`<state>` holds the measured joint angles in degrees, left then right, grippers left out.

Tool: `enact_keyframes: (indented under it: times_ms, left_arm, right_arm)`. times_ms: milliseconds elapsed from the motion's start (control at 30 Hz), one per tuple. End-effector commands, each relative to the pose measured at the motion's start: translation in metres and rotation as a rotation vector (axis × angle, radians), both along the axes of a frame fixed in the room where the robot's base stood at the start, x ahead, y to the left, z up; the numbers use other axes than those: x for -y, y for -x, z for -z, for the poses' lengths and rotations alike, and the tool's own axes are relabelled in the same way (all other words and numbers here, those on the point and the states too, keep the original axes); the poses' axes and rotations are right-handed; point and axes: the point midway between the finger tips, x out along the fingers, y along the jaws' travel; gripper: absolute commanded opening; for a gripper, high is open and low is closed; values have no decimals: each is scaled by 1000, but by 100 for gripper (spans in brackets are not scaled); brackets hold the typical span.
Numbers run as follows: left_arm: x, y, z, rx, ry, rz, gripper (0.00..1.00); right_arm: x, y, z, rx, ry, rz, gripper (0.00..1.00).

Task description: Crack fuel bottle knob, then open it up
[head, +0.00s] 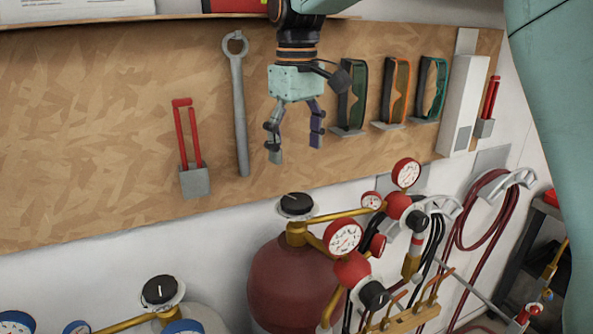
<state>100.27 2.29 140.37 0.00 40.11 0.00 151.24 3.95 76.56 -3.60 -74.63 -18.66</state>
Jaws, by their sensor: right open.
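The fuel bottle (292,285) is dark red and stands at the lower middle, its lower part cut off by the frame. Its black knob (296,204) sits on top over a brass valve, with a white mark on its face. My right gripper (296,148) hangs down from the top, above the knob and clear of it. Its two fingers are apart with nothing between them. My left gripper is not in view.
Red regulator gauges (343,237) stand close right of the knob. Another bottle's black knob (163,292) is at lower left. A wrench (238,105), safety glasses (397,90) and red-handled tools hang on the wooden board (90,130). A red hose (470,225) hangs at right.

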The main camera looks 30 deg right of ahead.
Motion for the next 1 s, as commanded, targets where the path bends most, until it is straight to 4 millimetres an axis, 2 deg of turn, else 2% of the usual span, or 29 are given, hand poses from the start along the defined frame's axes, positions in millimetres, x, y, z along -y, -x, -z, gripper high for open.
enact_keyframes:
  times_ms: [33,200,600,767,1000]
  left_arm:
    - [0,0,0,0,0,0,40]
    - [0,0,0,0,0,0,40]
    - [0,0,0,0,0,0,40]
    - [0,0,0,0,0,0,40]
    - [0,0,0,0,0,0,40]
  right_arm:
    - [0,-1,-8,3,0,0,80]
    - [0,0,-21,0,0,0,80]
    - [0,0,-22,-1,0,0,80]
    - [0,0,-9,-3,0,0,80]
    - [0,1,31,-5,0,0,80]
